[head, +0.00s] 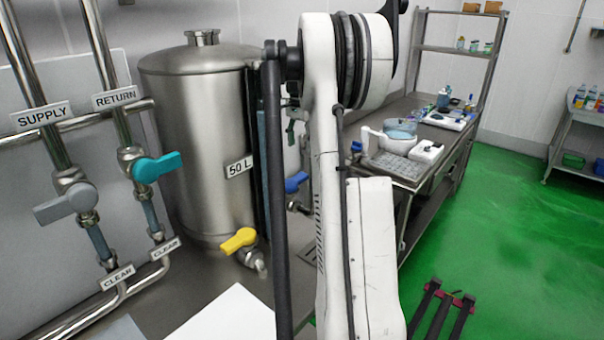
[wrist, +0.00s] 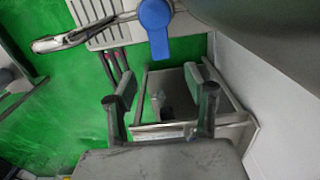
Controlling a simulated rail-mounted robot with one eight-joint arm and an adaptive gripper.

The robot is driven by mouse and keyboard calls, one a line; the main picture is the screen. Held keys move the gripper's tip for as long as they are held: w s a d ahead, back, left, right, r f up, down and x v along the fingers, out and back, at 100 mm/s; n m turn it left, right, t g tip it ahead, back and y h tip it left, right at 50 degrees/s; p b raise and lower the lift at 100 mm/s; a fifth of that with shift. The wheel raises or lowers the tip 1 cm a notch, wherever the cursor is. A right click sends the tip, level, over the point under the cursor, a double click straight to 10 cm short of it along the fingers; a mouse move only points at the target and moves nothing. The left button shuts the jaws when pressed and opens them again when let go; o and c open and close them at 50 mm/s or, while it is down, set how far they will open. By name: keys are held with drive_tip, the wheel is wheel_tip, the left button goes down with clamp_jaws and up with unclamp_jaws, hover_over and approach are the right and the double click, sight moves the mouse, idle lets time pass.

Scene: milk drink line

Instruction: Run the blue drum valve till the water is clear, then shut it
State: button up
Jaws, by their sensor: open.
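The blue valve handle (head: 296,182) shows just right of my arm's dark tube in the head view. My arm hides part of what is around it. In the wrist view a blue handle (wrist: 155,27) is at the top centre, beyond my fingertips and apart from them. My gripper (wrist: 160,88) is open and empty, its two dark fingers spread. It cannot be made out in the head view. A steel spout-like pipe (wrist: 75,38) lies left of the handle in the wrist view. I cannot make out any water flow or its clarity.
A steel 50 L tank (head: 195,130) with a yellow-handled valve (head: 238,240) stands left of my arm. Supply (head: 68,203) and return (head: 157,167) valves are further left. A steel basin (wrist: 225,112) lies below my fingers. A bench (head: 404,178) with bowls stands right; green floor is open beyond.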

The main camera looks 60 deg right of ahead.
sight(300, 175)
wheel_tip(300, 175, down, 12)
drive_tip(key=shift+r+p, duration=0.1)
drive_tip(key=shift+p, duration=0.5)
clamp_jaws()
